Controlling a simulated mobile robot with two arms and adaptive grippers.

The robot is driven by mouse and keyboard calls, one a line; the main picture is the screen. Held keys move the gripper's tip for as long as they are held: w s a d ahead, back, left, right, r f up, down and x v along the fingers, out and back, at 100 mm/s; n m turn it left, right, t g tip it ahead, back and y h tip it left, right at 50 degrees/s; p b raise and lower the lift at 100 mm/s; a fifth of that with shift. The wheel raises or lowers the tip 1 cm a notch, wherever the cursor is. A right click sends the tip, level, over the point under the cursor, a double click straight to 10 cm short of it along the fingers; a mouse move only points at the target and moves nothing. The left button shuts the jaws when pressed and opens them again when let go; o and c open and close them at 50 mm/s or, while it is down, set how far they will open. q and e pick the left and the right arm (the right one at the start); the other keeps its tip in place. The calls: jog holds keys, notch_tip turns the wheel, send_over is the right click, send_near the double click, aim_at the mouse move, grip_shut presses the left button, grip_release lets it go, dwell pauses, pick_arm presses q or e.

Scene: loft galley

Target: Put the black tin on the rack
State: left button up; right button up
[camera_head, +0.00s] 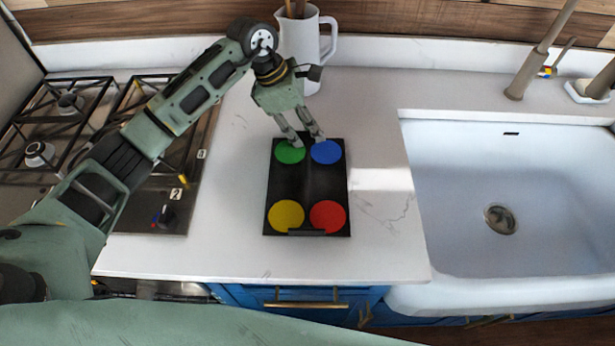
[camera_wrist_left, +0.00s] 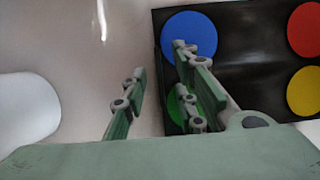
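A flat black panel (camera_head: 308,185) lies on the white counter, with green, blue, yellow and red discs on it. It also shows in the left wrist view (camera_wrist_left: 235,60). I cannot tell whether this panel is the black tin or the rack; no separate tin or rack stands out. My left gripper (camera_head: 304,139) is at the panel's far edge, near the green and blue discs. In the left wrist view its fingers (camera_wrist_left: 155,78) are apart, one over the panel and one over bare counter. My right gripper is not in view.
A white pitcher (camera_head: 301,45) holding utensils stands behind the left gripper. A gas stove (camera_head: 120,115) is on the left. A white sink (camera_head: 470,170) with a faucet (camera_head: 535,60) is on the right. Bare counter (camera_head: 240,150) surrounds the panel.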

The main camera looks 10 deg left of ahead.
pick_arm(q)
jog(key=shift+f, duration=0.1)
jog(key=shift+c, duration=0.4)
grip_shut()
